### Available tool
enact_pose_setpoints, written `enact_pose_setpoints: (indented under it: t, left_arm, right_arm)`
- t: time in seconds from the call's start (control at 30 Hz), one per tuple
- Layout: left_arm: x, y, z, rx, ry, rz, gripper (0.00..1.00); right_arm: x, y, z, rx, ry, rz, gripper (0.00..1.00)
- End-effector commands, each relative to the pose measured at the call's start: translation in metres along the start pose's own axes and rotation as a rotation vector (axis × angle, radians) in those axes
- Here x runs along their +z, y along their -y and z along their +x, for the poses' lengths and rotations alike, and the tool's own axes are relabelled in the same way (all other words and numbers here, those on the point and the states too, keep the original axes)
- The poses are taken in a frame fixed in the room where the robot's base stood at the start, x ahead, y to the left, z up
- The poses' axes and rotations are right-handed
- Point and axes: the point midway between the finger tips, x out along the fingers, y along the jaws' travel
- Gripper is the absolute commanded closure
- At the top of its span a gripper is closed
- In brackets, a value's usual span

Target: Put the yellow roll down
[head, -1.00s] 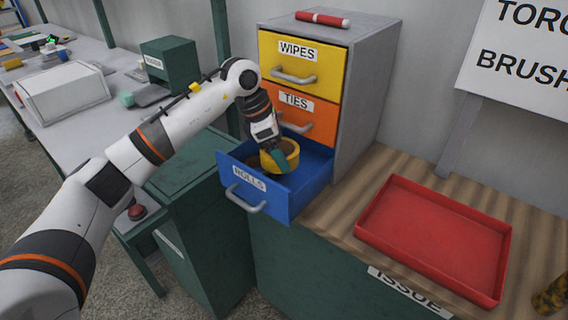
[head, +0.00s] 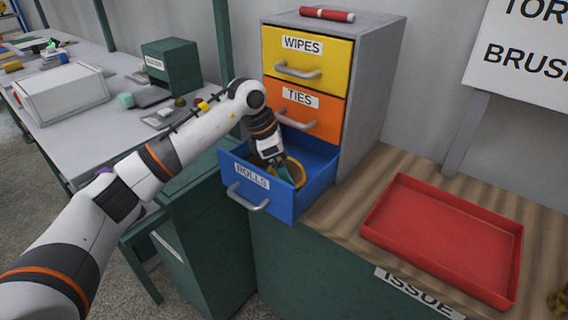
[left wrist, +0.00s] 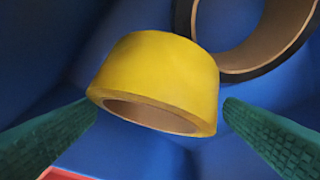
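The yellow roll (left wrist: 160,75) lies low in the open blue ROLLS drawer (head: 303,200), tilted in the left wrist view, with its tan core showing at the lower side. In the head view only part of the yellow roll (head: 299,171) shows behind my gripper. My left gripper (head: 284,176) reaches down into the drawer. In the left wrist view its green fingers (left wrist: 160,108) stand apart on either side of the roll, with a gap visible on the right side. My right gripper is not in view.
A black roll with a tan core (left wrist: 250,45) lies beside the yellow roll in the drawer. The orange TIES drawer (head: 304,112) and yellow WIPES drawer (head: 306,60) above are shut. An empty red tray (head: 440,240) sits on the bench to the right.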

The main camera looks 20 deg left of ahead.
Motion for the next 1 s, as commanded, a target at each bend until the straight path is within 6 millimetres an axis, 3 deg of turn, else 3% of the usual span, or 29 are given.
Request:
enact_pose_setpoints:
  t: [0.37, 0.47, 0.8, 1.0]
  left_arm:
    - [-0.003, 0.001, -0.008, -0.001, -0.001, -0.001, 0.00]
    - [-0.002, 0.001, -0.021, -0.004, -0.002, -0.001, 0.00]
    - [-0.002, 0.001, -0.094, -0.004, -0.002, 0.000, 0.00]
    - [-0.002, 0.001, -0.119, -0.001, -0.001, -0.001, 0.00]
  right_arm:
    - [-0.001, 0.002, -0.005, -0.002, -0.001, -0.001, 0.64]
    - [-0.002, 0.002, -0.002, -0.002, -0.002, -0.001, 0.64]
    - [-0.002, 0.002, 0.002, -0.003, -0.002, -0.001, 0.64]
    - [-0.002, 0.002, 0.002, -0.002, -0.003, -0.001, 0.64]
